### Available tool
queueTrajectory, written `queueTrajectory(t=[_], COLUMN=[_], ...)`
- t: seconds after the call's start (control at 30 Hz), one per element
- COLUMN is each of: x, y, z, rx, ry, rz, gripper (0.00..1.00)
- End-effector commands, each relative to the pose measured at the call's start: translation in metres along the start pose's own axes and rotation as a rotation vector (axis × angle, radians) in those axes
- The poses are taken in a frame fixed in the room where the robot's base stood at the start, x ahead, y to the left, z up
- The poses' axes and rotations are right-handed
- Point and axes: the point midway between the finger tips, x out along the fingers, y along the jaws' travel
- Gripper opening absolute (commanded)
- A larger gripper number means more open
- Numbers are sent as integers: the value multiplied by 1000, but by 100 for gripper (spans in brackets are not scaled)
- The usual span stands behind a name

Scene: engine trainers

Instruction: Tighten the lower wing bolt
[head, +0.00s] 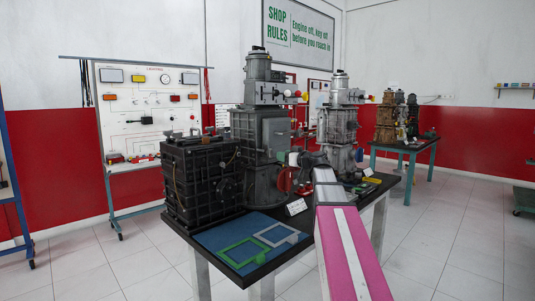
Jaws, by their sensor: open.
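The tall grey engine trainer (262,135) stands on the black-topped table, with a rectangular cover (276,132) on its side. I cannot pick out the lower wing bolt; it is too small or hidden behind my arm. A red round part (287,180) shows low on the engine's right side. My arm reaches in from the bottom right, and my gripper (300,159) is close to the engine's lower right side. It is open, with no object visible in it. Its fingertips are small and partly hidden, so I cannot tell whether they touch anything.
A black boxy engine block (200,180) stands at the left of the table. A blue mat (215,240) with green and grey frames lies in front. A second grey engine (338,125) stands behind my arm. Another table (410,147) is farther back right; floor is clear at right.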

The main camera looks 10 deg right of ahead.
Motion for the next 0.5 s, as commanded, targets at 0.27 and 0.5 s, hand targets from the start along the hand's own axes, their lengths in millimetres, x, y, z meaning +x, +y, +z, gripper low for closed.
queueTrajectory(t=[0.27,0.5], x=[53,84], y=[1,0], z=[0,0], rx=[1,1], ry=[-1,-1], rz=[-3,-2], gripper=[43,43])
